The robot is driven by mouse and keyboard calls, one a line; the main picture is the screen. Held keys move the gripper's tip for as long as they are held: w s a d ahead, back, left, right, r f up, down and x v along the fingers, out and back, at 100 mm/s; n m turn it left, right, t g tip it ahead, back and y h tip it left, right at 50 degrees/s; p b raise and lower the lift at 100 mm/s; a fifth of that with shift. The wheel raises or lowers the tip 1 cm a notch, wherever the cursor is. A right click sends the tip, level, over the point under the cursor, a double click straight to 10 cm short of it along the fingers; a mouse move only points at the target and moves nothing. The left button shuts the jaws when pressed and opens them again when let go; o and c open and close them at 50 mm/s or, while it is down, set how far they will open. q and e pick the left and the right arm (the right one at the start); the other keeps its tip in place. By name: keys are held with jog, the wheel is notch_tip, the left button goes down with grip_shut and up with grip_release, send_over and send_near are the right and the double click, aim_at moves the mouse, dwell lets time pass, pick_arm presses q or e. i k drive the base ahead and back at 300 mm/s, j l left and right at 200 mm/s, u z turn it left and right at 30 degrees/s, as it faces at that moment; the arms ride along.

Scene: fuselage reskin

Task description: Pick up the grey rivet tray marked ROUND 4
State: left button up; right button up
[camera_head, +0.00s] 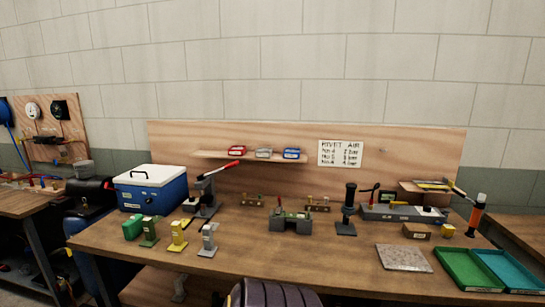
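A small grey tray (264,152) sits on the narrow wooden shelf (215,155) on the backboard, between a red tray (236,150) on its left and a blue tray (291,153) on its right. The trays carry labels, but the writing is too small to read, so I cannot confirm ROUND 4. Nothing appears to cover the grey tray. Neither of my grippers is in view.
The wooden workbench (300,257) holds a blue cooler with white lid (151,187), a red-handled press (207,190), a black stand (347,210) and green and blue trays (467,270). The bench's front middle is bare. A dark ribbed rounded thing (275,294) stands at the bottom.

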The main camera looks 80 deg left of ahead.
aim_at(261, 152)
jog(key=u, duration=2.9)
